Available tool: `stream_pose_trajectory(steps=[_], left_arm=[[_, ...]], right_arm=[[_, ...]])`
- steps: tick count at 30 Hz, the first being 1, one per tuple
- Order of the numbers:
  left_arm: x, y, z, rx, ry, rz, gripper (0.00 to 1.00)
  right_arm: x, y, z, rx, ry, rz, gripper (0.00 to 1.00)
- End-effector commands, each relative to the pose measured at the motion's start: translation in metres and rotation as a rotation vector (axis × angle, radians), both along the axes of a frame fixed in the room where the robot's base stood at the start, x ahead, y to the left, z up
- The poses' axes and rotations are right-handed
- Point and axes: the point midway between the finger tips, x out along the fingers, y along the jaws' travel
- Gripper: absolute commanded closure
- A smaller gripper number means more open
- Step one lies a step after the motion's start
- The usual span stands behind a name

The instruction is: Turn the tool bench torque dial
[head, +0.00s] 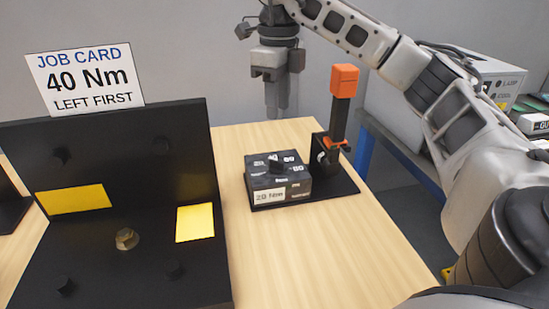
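The torque dial (275,164) is a dark knob on top of a small black box (264,182) with white number marks around it. A label (270,196) on the box front appears to read 20 Nm. My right gripper (277,117) hangs fingers down above and behind the box, apart from the dial. Its fingers look closed together with nothing between them. The job card (82,80) reads "40 Nm, left first". My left gripper is out of view.
An orange-topped black tool (342,95) stands upright right of the box on a black base plate (332,189). A large black fixture (110,165) with yellow patches (195,222) and a brass hex bolt (127,239) fills the left. The wooden table (315,255) is bare in front of the box.

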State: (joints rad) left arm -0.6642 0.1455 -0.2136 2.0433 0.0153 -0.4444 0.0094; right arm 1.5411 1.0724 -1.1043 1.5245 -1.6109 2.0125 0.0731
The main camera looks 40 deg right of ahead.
Motion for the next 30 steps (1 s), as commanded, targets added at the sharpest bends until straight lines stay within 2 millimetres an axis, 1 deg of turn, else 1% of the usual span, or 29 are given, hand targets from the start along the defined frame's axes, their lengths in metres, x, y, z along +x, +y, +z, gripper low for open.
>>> stream_pose_trajectory(steps=[1,6,10,11,12,15,18,21,30], left_arm=[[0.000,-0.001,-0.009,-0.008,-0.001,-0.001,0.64],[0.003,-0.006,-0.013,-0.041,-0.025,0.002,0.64],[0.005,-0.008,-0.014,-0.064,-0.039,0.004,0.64],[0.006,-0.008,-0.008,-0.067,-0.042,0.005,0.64],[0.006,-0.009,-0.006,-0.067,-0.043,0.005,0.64],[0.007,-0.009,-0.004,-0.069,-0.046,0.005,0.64],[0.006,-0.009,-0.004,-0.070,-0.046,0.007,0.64],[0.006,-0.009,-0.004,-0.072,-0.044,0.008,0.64],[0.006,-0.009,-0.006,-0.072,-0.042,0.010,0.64]], right_arm=[[0.000,0.001,-0.020,0.001,0.005,0.002,0.65],[0.000,0.001,-0.058,0.003,0.004,0.003,0.65],[0.000,0.001,-0.084,0.003,0.003,0.003,0.65],[0.000,0.001,-0.086,0.002,0.004,0.002,0.65],[0.000,0.001,-0.092,0.001,0.003,0.002,0.65],[-0.001,0.001,-0.107,0.001,0.003,0.003,0.65],[0.000,0.001,-0.118,0.001,0.000,0.002,0.65],[0.000,0.001,-0.124,0.003,-0.001,0.002,0.65],[0.000,0.001,-0.127,0.003,-0.001,0.003,0.65]])
